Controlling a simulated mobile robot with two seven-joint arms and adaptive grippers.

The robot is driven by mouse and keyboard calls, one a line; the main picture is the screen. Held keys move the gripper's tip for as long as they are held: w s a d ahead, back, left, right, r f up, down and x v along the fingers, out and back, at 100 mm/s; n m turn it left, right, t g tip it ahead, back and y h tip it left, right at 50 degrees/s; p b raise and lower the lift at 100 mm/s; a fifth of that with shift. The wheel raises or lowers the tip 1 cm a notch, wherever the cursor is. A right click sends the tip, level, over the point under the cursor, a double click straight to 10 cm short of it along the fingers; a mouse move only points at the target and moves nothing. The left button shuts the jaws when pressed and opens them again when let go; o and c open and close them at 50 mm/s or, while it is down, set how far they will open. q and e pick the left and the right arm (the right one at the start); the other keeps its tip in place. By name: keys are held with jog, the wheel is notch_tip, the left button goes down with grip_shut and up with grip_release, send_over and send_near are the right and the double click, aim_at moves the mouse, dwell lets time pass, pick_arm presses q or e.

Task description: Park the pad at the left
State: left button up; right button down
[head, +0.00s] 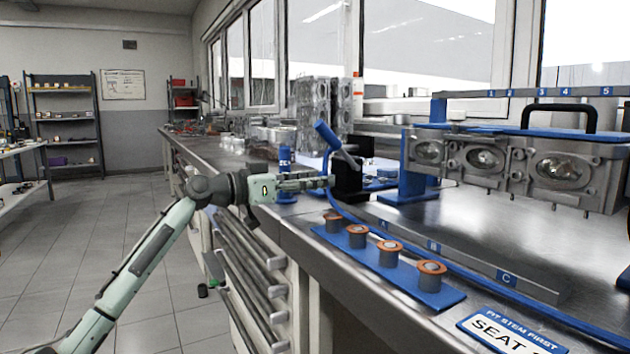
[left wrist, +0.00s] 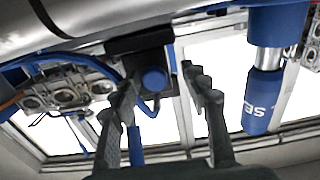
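No part is plainly marked as the pad. A black block (head: 348,176) stands on the bench beside a grey rail marked A, B and C (head: 440,247), with a blue-handled lever (head: 328,136) rising from it. In the left wrist view the black block (left wrist: 138,64) carries a round blue knob (left wrist: 155,80). My left gripper (head: 328,183) reaches in from the left, close to the block. In the left wrist view its fingers (left wrist: 165,92) are spread, with the knob seen between them; I cannot tell whether they touch it. My right gripper is not in view.
A blue strip (head: 345,250) with several copper-coloured pieces lies at the bench's front edge. A cylinder head (head: 510,163) hangs at the right. A blue cylinder (head: 286,172) stands behind my left gripper, large in the left wrist view (left wrist: 262,105). A blue hose curves along the bench.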

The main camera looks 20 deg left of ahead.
pick_arm(q)
jog(key=v, duration=1.2)
dwell(0.4)
